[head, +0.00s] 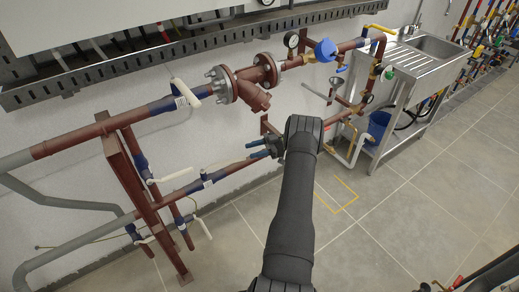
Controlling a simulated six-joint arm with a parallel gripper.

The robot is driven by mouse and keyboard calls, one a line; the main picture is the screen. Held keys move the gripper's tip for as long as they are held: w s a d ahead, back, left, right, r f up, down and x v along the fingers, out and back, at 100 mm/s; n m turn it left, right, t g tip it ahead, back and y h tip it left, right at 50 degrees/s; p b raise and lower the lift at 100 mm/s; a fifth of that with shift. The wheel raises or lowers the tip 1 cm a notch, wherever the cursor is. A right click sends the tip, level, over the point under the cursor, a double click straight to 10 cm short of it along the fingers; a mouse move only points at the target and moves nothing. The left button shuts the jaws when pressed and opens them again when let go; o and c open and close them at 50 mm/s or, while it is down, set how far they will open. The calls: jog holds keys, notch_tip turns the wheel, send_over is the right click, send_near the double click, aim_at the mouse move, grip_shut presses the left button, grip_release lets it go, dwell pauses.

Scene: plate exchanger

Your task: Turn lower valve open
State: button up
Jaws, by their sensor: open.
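The lower horizontal pipe (238,171) runs rust-red along the wall. On it sits a blue valve body (206,180), which I take to be the lower valve. A pale lever (228,169) seems to reach from it to the right, roughly along the pipe. My gripper (252,151) is in the middle of the head view, its fingers pointing left. It is open, with two bluish fingers apart, near the lever's right end. Whether a finger touches the lever, or the lever lies between them, I cannot tell. My arm hides the pipe further right.
An upper pipe carries another white-levered valve (186,94) and a flanged strainer (245,85). A rust-red post (140,190) and vertical pipes with white levers stand left. A steel sink (430,50) and blue bucket (378,124) are right. The tiled floor (400,215) is mostly clear.

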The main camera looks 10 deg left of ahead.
aim_at(223, 164)
jog(key=shift+s+d+r, duration=0.1)
jog(key=shift+d+r, duration=0.25)
jog(key=shift+d, duration=0.2)
jog(key=shift+d+r, duration=0.3)
jog(key=shift+d, duration=0.2)
jog(key=shift+a, duration=0.25)
jog(key=c, duration=0.7)
jog(key=a+m+t, duration=0.1)
jog(key=a+t, duration=0.3)
jog(key=shift+a+r+h, duration=0.1)
jog(key=shift+r+h, duration=0.05)
jog(key=shift+h, duration=0.15)
grip_shut()
jog(key=s+d+f+t+h, duration=0.1)
jog(key=s+d+t+h, duration=0.1)
jog(key=s+t+h, duration=0.6)
jog(key=w+a+f, duration=0.5)
jog(key=a+f, duration=0.2)
jog(key=f, duration=0.1)
jog(key=shift+w+a+f, duration=0.15)
jog(key=shift+w+a, duration=0.25)
